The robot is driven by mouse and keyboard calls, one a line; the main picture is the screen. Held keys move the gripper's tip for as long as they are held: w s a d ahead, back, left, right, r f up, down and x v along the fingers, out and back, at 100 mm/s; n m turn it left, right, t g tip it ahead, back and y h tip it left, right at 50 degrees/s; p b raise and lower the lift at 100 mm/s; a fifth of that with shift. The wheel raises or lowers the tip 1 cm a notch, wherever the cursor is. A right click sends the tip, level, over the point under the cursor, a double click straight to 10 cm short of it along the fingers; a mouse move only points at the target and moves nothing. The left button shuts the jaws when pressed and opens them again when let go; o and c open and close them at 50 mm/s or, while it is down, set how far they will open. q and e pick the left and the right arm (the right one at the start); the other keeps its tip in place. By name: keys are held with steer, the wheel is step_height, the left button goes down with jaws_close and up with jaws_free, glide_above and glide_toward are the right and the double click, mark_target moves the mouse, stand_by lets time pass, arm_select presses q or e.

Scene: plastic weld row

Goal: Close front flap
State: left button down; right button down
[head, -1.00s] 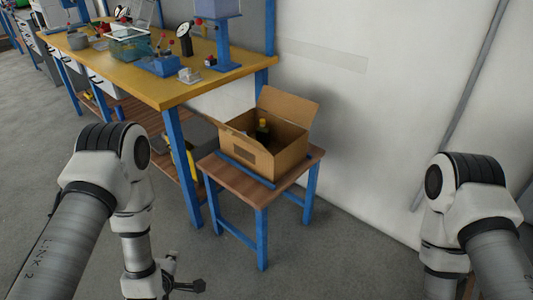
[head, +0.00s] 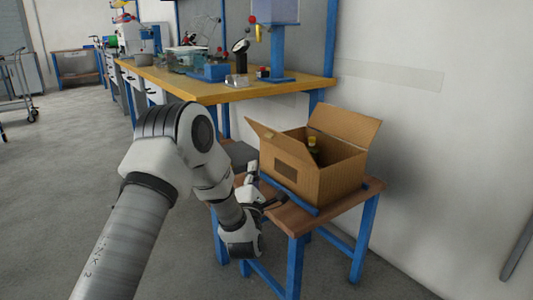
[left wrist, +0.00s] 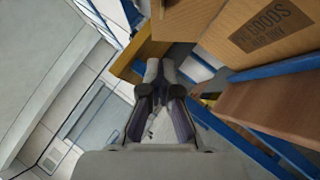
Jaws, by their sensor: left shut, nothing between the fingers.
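An open cardboard box (head: 322,182) sits on a small wooden stool with blue legs. One flap (head: 262,133) sticks outward at its left end, and another flap (head: 350,128) stands up along the back. A dark bottle with a yellow cap (head: 312,141) is inside. My left gripper (head: 279,203) is low beside the box's left side, near the stool top. In the left wrist view its fingers (left wrist: 161,73) are together and empty, beside the box wall with printed lettering (left wrist: 270,27). Whether they touch the box, I cannot tell. My right gripper is out of view.
A yellow-topped workbench (head: 215,92) with tools stands behind on the left. A white wall is close behind the box.

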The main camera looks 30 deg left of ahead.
mark_target(266, 136)
arm_select(q)
steer(key=w+r+b, duration=0.1)
steer(key=w, duration=0.1)
steer(key=w+r+b, duration=0.1)
steer(key=w, duration=0.1)
steer(key=w+a+r, duration=0.1)
steer(key=w+r, duration=0.1)
steer(key=w, duration=0.1)
steer(key=shift+r+b, duration=0.1)
steer(key=shift+b, duration=0.3)
